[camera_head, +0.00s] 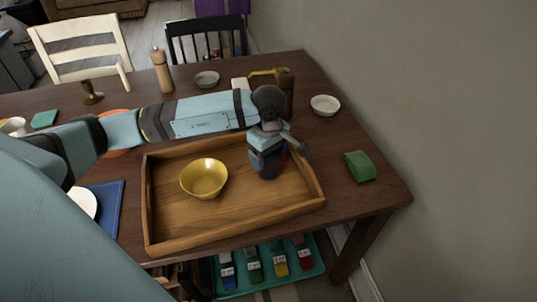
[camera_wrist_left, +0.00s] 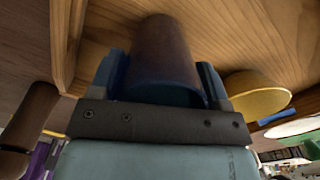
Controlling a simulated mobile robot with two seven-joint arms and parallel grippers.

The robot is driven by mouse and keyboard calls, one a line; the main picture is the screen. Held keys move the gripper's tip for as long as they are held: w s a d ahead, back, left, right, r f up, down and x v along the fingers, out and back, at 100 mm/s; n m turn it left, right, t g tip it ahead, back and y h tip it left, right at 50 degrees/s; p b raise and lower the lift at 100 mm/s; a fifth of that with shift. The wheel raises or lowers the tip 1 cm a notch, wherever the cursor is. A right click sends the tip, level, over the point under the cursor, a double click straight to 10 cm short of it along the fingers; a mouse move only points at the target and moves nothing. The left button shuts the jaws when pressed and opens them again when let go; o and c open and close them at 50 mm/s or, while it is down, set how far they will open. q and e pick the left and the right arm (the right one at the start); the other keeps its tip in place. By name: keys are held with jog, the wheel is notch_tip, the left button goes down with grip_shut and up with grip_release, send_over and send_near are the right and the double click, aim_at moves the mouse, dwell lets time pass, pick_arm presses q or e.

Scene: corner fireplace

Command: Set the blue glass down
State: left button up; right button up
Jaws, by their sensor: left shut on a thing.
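The blue glass (camera_head: 267,165) is dark blue and upright, over the right part of the wooden tray (camera_head: 235,225). My left gripper (camera_head: 277,140) is shut on its upper part, coming from the back left. In the left wrist view the glass (camera_wrist_left: 165,50) sits between the two blue fingers, with the tray's wood beyond it. I cannot tell whether its base touches the tray floor. My right gripper is not in view.
A yellow bowl (camera_head: 204,179) stands in the tray, left of the glass. A green block (camera_head: 360,166) and a small white bowl (camera_head: 325,105) are to the right. A pepper mill (camera_head: 162,70) and grey bowl (camera_head: 206,79) stand behind. Bare tray floor lies in front.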

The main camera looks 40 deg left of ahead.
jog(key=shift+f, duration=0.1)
pick_arm(q)
jog(key=shift+f, duration=0.2)
jog(key=o, duration=1)
jog(key=shift+r, duration=0.1)
jog(key=shift+r, duration=0.1)
jog(key=shift+r, duration=0.3)
notch_tip(320, 180, up, 12)
jog(key=shift+f+p, duration=0.25)
jog(key=shift+p, duration=0.45)
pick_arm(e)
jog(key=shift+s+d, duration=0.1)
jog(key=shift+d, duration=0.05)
